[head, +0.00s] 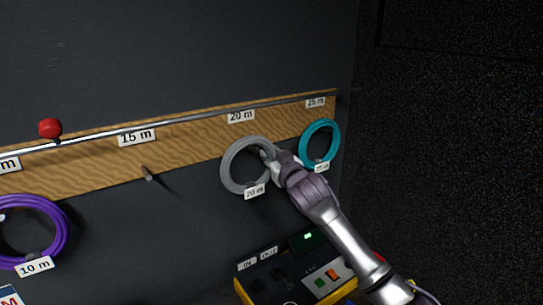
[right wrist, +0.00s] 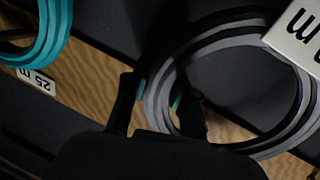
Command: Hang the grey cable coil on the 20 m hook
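The grey cable coil (head: 229,168) is upright in front of the wooden board, below the "20 m" sign (head: 240,116), and carries its own "20 m" tag (head: 254,191). My right gripper (head: 269,156) is at the coil's right side. In the right wrist view, the gripper's fingers (right wrist: 160,97) stand on both sides of the grey coil's strand (right wrist: 157,108), with the pads against it. The 20 m hook is hidden behind the coil and gripper, so I cannot tell whether the coil rests on it. My left gripper is out of view.
A teal coil (head: 306,146) hangs close on the right under the "25 m" sign (head: 317,102). The 15 m peg (head: 147,173) is bare. A purple coil (head: 62,232) hangs at left. A red knob (head: 50,128) is by the rail. A yellow-edged box (head: 270,284) stands below.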

